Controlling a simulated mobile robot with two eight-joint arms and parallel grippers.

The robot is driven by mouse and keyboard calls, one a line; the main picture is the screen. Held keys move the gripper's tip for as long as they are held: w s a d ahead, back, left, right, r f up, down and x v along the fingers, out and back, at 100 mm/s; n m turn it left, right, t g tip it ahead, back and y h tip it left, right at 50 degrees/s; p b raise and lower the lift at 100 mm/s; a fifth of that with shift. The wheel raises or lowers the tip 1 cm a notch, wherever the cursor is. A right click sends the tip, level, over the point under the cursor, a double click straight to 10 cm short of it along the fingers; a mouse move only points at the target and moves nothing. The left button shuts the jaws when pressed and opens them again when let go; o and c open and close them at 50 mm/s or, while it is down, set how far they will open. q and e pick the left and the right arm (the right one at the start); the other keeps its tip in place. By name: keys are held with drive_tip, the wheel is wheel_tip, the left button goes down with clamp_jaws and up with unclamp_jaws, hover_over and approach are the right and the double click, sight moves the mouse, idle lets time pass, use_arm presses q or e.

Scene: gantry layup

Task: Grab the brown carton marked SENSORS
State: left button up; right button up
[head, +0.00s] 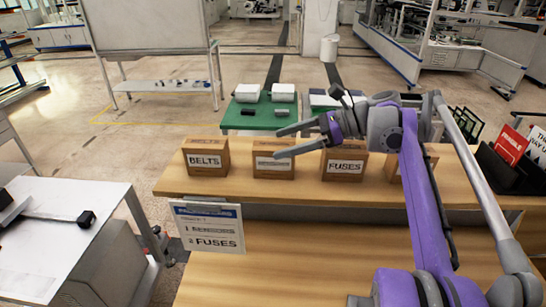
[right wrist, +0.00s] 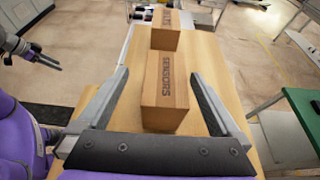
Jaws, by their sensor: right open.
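The brown carton marked SENSORS (right wrist: 167,85) stands on the wooden bench between the two fingers of my right gripper (right wrist: 158,74) in the right wrist view. The fingers are spread, with a gap on each side of the carton.
A BELTS carton (head: 206,157) stands left of it and a FUSES carton (head: 345,165) right. Another carton (head: 424,163) is partly behind my arm. A sign (head: 209,227) listing SENSORS and FUSES hangs at the bench's front. A green table (head: 246,121) stands behind.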

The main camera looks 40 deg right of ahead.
sight(262, 148)
drive_tip(key=x, duration=0.6)
drive_tip(key=shift+w+d+f, duration=0.15)
drive_tip(key=shift+w+f, duration=0.15)
drive_tip(key=shift+w, duration=0.15)
clamp_jaws()
